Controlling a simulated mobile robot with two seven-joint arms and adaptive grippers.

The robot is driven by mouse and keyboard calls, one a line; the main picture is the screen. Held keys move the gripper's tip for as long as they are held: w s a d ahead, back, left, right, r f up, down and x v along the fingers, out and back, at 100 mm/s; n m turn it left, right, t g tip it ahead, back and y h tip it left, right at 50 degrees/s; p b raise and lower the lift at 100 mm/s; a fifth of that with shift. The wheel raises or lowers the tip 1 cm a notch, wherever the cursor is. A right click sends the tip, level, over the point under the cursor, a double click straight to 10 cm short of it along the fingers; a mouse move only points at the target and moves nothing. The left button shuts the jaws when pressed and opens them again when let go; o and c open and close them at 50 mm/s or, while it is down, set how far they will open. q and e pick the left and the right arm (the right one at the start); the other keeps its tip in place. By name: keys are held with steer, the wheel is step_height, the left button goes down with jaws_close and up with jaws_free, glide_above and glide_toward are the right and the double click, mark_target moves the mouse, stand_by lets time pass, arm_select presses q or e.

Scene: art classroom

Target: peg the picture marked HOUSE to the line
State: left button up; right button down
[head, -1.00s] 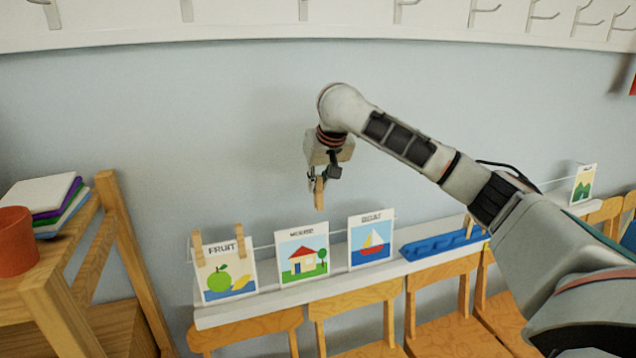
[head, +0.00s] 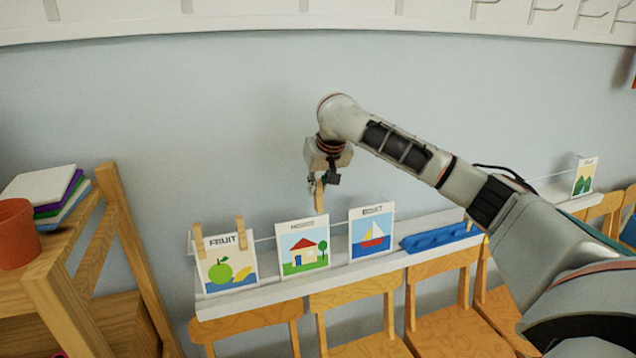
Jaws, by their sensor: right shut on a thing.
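The HOUSE picture (head: 303,247) is a white card with a red-roofed house and a tree. It stands upright on the white ledge (head: 345,274), between the FRUIT picture and the boat picture; its lettering is too blurred to read surely. My right gripper (head: 318,183) is above its top right corner, shut on a wooden peg (head: 319,199) that points down. The peg's lower end is at the card's top edge; I cannot tell whether they touch. The line (head: 264,239) runs thinly along the ledge behind the cards. My left gripper is not in view.
The FRUIT picture (head: 228,267) has two pegs at its top. A mountain picture (head: 583,178) is far right. Wooden chairs (head: 362,287) stand below; a wooden shelf (head: 130,262) is left.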

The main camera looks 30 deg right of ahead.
mark_target(320, 201)
steer(key=shift+s+a+f, duration=0.1)
steer(key=shift+s+f, duration=0.1)
steer(key=shift+f, duration=1.25)
steer(key=shift+s+f, duration=0.15)
steer(key=shift+f, duration=1.3)
steer(key=c, duration=2)
jaws_free()
steer(key=shift+o, duration=0.2)
steer(key=shift+o, duration=1.2)
steer(key=shift+r, duration=0.1)
steer(key=shift+v, duration=3.45)
steer(key=shift+s, duration=0.15)
